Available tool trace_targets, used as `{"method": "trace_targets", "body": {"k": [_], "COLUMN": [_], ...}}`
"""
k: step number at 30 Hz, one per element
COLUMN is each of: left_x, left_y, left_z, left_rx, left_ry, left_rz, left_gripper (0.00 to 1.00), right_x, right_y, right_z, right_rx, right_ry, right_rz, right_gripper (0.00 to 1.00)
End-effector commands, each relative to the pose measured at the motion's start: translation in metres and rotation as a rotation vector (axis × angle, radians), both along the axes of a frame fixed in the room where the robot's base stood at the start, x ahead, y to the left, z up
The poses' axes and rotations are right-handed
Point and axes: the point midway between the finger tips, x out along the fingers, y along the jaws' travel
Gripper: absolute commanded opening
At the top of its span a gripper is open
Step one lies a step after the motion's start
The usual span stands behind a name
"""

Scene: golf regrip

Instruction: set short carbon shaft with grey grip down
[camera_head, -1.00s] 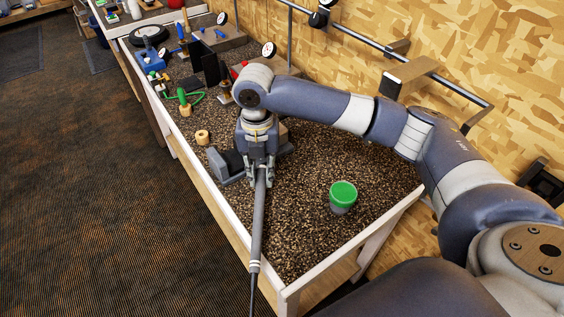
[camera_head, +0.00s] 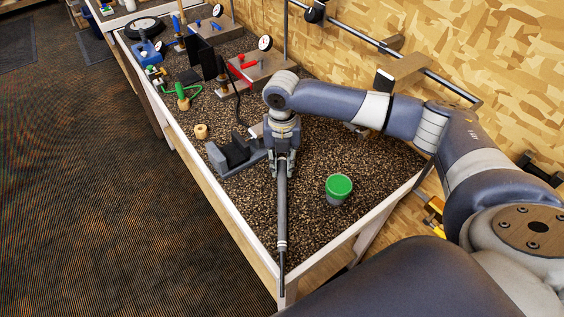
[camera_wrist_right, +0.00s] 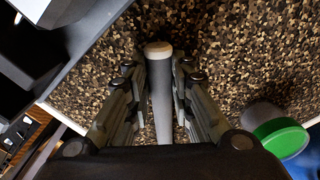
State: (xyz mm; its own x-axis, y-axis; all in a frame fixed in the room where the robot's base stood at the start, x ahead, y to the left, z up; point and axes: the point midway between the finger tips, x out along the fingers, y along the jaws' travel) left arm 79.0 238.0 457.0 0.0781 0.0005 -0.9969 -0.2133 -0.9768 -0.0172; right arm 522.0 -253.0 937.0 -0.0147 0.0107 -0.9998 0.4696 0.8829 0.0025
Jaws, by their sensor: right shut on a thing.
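The short carbon shaft with the grey grip (camera_head: 282,212) is held by my right gripper (camera_head: 281,173), shut around the grip near its butt end. The dark shaft points toward the camera, and its lower end shows at the bench's front rim. In the right wrist view, the grey grip (camera_wrist_right: 162,105) with its pale round cap runs between the fingers of the right gripper (camera_wrist_right: 158,75), over the speckled bench top. Whether the grip touches the surface I cannot tell. My left gripper is not in view.
A green-lidded cup (camera_head: 339,188) stands on the bench right of the shaft. A dark grey vise-like block (camera_head: 236,153) is to the left. A tan ring (camera_head: 201,131) and a green tool (camera_head: 184,97) lie farther left. The speckled bench top (camera_head: 308,222) is bare around the shaft.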

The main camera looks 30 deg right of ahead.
Motion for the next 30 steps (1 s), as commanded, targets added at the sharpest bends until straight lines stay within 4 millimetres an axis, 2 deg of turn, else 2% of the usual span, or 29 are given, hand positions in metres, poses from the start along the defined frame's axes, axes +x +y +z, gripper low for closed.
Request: {"method": "trace_targets", "body": {"k": [2, 3, 5, 6, 15, 19, 23, 30], "left_x": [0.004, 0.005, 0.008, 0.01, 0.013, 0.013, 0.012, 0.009], "left_y": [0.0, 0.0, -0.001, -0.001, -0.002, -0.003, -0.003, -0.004], "left_z": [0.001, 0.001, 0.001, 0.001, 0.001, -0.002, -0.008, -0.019], "left_rx": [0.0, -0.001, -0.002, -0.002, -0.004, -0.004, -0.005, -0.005], "left_ry": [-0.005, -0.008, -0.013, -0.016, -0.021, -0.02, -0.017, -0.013], "left_rz": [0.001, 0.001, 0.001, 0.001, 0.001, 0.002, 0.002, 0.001], "left_gripper": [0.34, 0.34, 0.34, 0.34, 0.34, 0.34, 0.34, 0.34], "right_x": [0.0, 0.0, 0.0, 0.0, 0.0, 0.001, 0.002, 0.003], "right_y": [0.0, 0.0, 0.0, 0.0, 0.0, 0.001, 0.0, 0.0], "right_z": [-0.002, -0.003, -0.003, -0.003, -0.002, 0.007, 0.029, 0.082], "right_rx": [0.0, 0.0, 0.0, 0.0, 0.0, 0.001, 0.002, 0.002], "right_ry": [0.001, 0.0, 0.0, 0.0, 0.0, -0.002, -0.005, -0.005], "right_rz": [0.0, 0.0, 0.0, 0.0, 0.0, 0.0, 0.0, 0.0], "right_gripper": [0.0, 0.26, 0.39, 0.41, 0.41, 0.41, 0.41, 0.41]}}
